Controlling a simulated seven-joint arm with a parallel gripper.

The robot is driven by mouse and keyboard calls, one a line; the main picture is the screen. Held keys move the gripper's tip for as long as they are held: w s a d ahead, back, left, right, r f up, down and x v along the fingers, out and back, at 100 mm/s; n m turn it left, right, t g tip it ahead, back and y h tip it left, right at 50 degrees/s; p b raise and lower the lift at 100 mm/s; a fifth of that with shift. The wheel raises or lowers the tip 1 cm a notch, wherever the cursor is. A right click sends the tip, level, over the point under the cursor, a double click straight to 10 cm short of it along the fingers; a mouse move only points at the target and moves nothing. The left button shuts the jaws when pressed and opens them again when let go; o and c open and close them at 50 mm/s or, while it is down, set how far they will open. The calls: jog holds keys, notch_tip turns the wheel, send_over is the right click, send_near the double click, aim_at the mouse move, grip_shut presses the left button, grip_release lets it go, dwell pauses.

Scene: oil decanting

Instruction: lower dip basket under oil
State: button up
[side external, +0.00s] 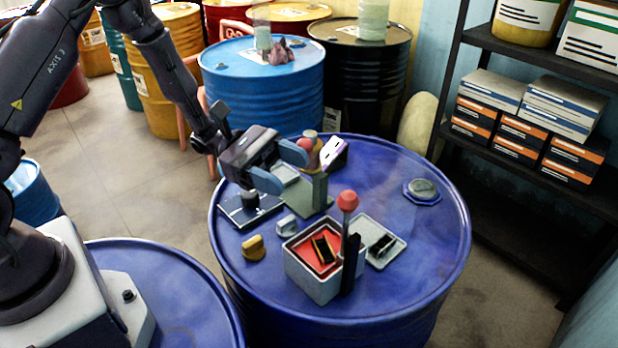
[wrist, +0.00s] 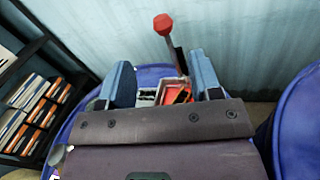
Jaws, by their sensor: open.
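A grey open-topped box (side external: 314,280) stands on the blue drum, with a red surface (side external: 303,252) inside it. A small black frame with a yellowish inside (side external: 323,249), perhaps the dip basket, sits in the red area; I cannot tell how deep. A rod with a red knob (side external: 347,200) rises upright at the box's right side, beside a black post (side external: 351,262). My gripper (side external: 280,167) is open, its blue fingers apart, above and to the left of the box. In the wrist view, the red knob (wrist: 163,24) shows beyond my gripper (wrist: 163,80), whose fingers partly hide the box.
A grey tray (side external: 396,252) with a dark piece lies right of the box. A yellow knob (side external: 254,247), a grey block (side external: 287,225) and a green-grey stand (side external: 320,190) are left and behind. The drum's right side is clear except for its cap (side external: 423,189). Shelves (side external: 530,120) stand at right.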

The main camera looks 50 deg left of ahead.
jog(key=s+d+n+t+y, duration=0.2)
jog(key=s+n+t+y, duration=0.15)
jog(key=n+t, duration=0.35)
jog(key=shift+n+g+h, duration=0.45)
jog(key=shift+n+g, duration=0.15)
jog(key=shift+g, duration=0.1)
jog(key=x, duration=1.3)
jog(key=shift+s+f, duration=0.1)
jog(key=shift+f, duration=0.15)
